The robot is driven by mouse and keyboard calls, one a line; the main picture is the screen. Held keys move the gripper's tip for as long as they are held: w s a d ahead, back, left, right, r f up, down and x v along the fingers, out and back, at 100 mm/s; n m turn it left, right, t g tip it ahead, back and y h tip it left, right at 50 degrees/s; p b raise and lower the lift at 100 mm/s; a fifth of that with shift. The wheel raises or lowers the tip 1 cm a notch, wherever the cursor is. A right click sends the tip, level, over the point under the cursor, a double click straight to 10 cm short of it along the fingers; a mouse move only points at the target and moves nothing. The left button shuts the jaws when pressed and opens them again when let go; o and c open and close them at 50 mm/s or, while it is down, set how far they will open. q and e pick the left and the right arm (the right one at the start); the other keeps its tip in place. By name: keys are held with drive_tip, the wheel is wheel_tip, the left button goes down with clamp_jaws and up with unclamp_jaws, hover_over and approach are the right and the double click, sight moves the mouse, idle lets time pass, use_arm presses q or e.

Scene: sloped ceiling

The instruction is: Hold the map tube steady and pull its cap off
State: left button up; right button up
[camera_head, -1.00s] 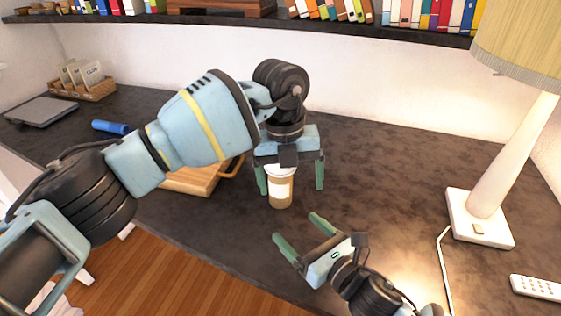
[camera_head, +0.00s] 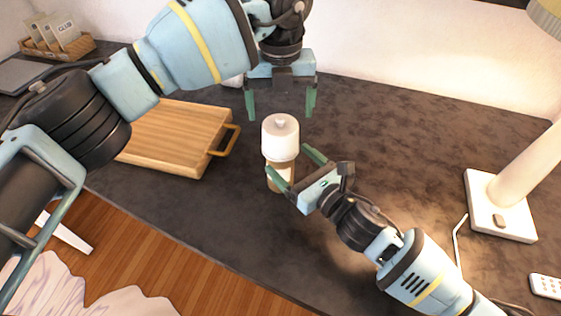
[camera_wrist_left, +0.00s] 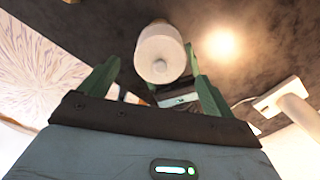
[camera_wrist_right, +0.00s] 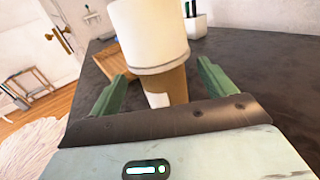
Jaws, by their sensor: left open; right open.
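The map tube (camera_head: 283,167) stands upright on the dark desk, brown with a pale label and a wide white cap (camera_head: 280,136) on top. My left gripper (camera_head: 281,114) is open and empty above the cap, pointing down. In the left wrist view the cap (camera_wrist_left: 160,55) shows between its fingers, apart from them. My right gripper (camera_head: 287,160) is open low beside the tube, coming from the right, with its fingers at either side of the body. The right wrist view shows the brown body (camera_wrist_right: 172,85) between the spread fingers, the cap above them.
A wooden board (camera_head: 175,135) with a handle lies left of the tube. A white lamp base (camera_head: 500,205) with a cord and a remote (camera_head: 546,286) are at the right. A basket (camera_head: 60,48) of packets stands far left. The desk between tube and lamp is partly clear.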

sight(284, 129)
drive_tip(key=x, duration=0.5)
drive_tip(key=shift+w+a, duration=0.15)
drive_tip(key=shift+w, duration=0.05)
drive_tip(key=c, duration=1.4)
use_arm(q)
drive_tip(key=shift+o, duration=0.5)
use_arm(e)
drive_tip(key=shift+c, duration=0.5)
use_arm(q)
drive_tip(key=r+n, duration=0.2)
drive_tip(key=r+n+t, duration=0.1)
drive_tip(key=shift+s+d+r+y, duration=0.3)
drive_tip(key=shift+s+r+n+t, duration=0.3)
drive_tip(key=shift+r+n, duration=0.35)
drive_tip(key=shift+n, duration=0.35)
drive_tip(key=shift+f, duration=0.1)
